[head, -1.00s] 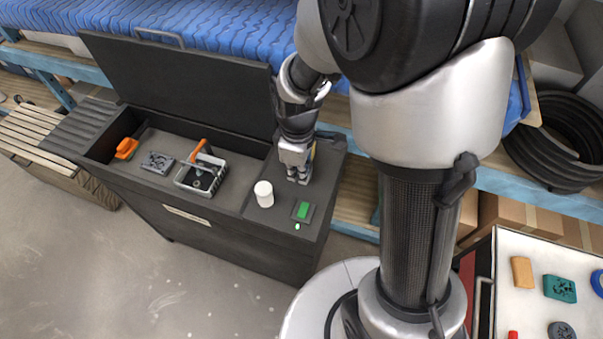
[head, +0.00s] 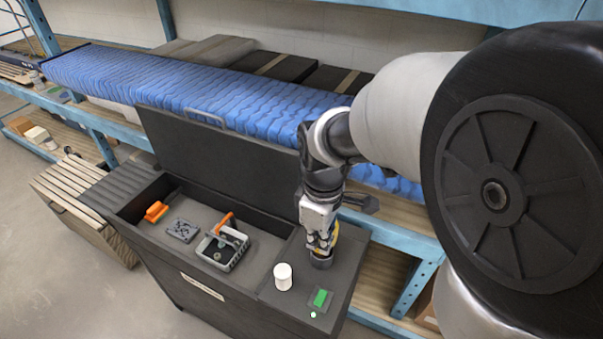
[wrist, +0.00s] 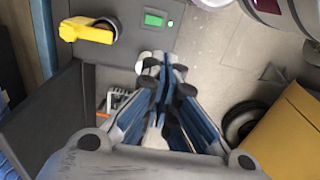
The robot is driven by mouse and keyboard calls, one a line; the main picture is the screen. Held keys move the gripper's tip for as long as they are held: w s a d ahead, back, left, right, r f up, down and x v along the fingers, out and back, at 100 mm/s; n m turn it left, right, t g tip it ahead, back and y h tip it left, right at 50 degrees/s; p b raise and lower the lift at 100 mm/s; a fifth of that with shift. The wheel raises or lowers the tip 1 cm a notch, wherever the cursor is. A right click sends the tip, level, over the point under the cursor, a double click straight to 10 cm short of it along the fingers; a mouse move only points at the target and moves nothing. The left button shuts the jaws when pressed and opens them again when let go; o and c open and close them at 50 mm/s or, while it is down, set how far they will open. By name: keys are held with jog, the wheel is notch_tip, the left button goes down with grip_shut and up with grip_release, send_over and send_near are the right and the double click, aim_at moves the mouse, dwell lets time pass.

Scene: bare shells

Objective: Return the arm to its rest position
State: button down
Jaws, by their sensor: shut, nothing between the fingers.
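In the head view my gripper (head: 321,236) points down at the right end of the dark chest, over or just in front of a yellow part and a dark round part. In the wrist view the fingers of my gripper (wrist: 163,62) are together with nothing between them. That view shows a yellow handle (wrist: 86,30) on a dark round base, clear of the fingertips. My arm bends down from the upper right of the head view.
The open chest (head: 190,270) holds an orange item (head: 156,212), a grey part (head: 183,230) and a metal box with an orange lever (head: 222,252). A white cylinder (head: 283,276) and green button (head: 320,298) are on its right top. The raised lid (head: 215,165) stands behind, before shelving.

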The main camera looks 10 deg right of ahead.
jog(key=s+d+f+m+t+b, duration=0.1)
jog(key=s+f+m+t+b, duration=0.1)
jog(key=s+m+b, duration=0.3)
jog(key=s+d+f+m+t+b, duration=0.2)
jog(key=s+f+m+b, duration=0.2)
jog(key=s+b, duration=0.5)
jog(key=m+b, duration=0.1)
jog(key=b, duration=0.1)
jog(key=shift+s+d+m+t+b, duration=0.2)
jog(key=shift+d+m+t+b, duration=0.1)
jog(key=shift+m+b, duration=0.1)
jog(key=shift+w, duration=0.1)
